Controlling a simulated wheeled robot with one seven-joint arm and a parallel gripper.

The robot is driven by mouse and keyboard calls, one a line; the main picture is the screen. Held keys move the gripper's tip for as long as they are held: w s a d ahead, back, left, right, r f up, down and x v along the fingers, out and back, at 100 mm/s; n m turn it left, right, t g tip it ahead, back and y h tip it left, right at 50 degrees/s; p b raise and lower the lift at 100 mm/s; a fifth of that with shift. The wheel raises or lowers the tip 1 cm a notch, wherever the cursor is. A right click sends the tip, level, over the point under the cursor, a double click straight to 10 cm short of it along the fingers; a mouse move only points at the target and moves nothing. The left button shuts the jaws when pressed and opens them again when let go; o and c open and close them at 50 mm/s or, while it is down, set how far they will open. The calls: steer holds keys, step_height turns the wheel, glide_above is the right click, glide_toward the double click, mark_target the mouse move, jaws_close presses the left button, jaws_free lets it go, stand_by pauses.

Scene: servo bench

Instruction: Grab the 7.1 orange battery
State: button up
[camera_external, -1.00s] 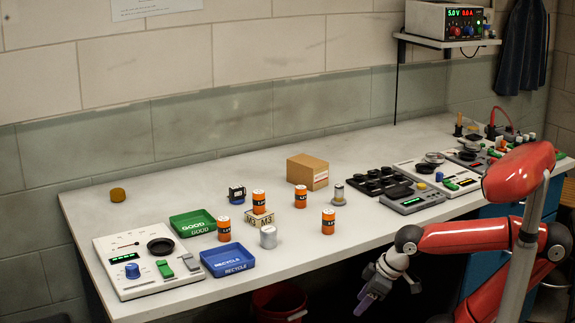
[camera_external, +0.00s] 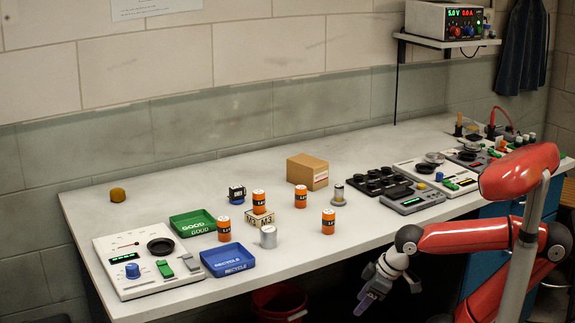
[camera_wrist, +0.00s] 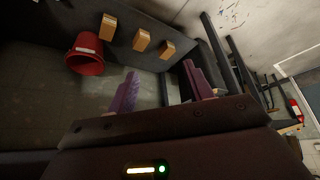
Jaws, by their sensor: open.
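One battery (camera_external: 224,229) is beside the trays, one (camera_external: 259,202) stands on a small box marked M3 (camera_external: 259,218), one (camera_external: 301,196) is near the cardboard box, and one (camera_external: 328,221) is nearer the front edge. Any 7.1 marking is too small to read, so I cannot tell which battery it is. My gripper (camera_external: 369,297) hangs in front of the bench, below its top and away from all batteries. Its purple fingers are apart and empty in the wrist view (camera_wrist: 160,90).
A green GOOD tray (camera_external: 193,222), a blue RECYCLE tray (camera_external: 228,260) and a white tester panel (camera_external: 140,262) are at left. A silver cylinder (camera_external: 268,237) stands near the front edge. A cardboard box (camera_external: 307,171) and dark devices (camera_external: 412,198) are farther right. A red bucket (camera_wrist: 85,54) is below.

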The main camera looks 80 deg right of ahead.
steer(key=shift+o, duration=0.4)
step_height(320, 180, up, 30)
steer(key=w, duration=0.1)
steer(key=g+b, duration=0.1)
steer(key=b, duration=0.1)
glide_above(301, 188)
steer(key=s, duration=0.2)
steer(key=f, duration=0.2)
steer(key=shift+m, duration=0.4)
steer(key=shift+a+f+b, duration=0.1)
steer(key=shift+f+b, duration=0.2)
steer(key=shift+f, duration=1.85)
steer(key=x, duration=0.2)
steer(key=b+x, duration=0.1)
steer(key=x, duration=0.2)
steer(key=b+x, duration=0.1)
steer(key=x, duration=0.1)
steer(key=shift+d+f, duration=0.2)
steer(key=shift+d, duration=0.05)
steer(key=c, duration=1.1)
